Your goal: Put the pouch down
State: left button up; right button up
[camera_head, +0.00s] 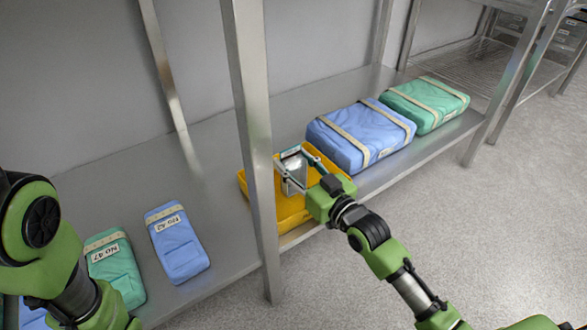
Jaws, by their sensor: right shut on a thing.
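The pouch (294,174) is a small, pale silvery packet. My right gripper (291,167) is shut on it and holds it at the yellow bin (325,161), inside the bin's outline in the head view. I cannot tell whether the pouch touches the bin's floor. The gripper and its fingers hide part of the pouch and the bin. My left arm comes in at the lower left, but its gripper is out of view.
The bin stands on a metal shelf (215,205), partly behind an upright metal post (257,130). Blue (361,134) and green (424,103) wrapped packs lie to its right. Labelled blue (178,247) and green (115,271) packs lie to its left. Bare shelf shows behind them.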

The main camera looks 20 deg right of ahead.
dwell(0.3)
jog(key=o, duration=0.3)
jog(key=shift+f, duration=0.15)
jog(key=o, duration=0.4)
jog(key=shift+o, duration=0.2)
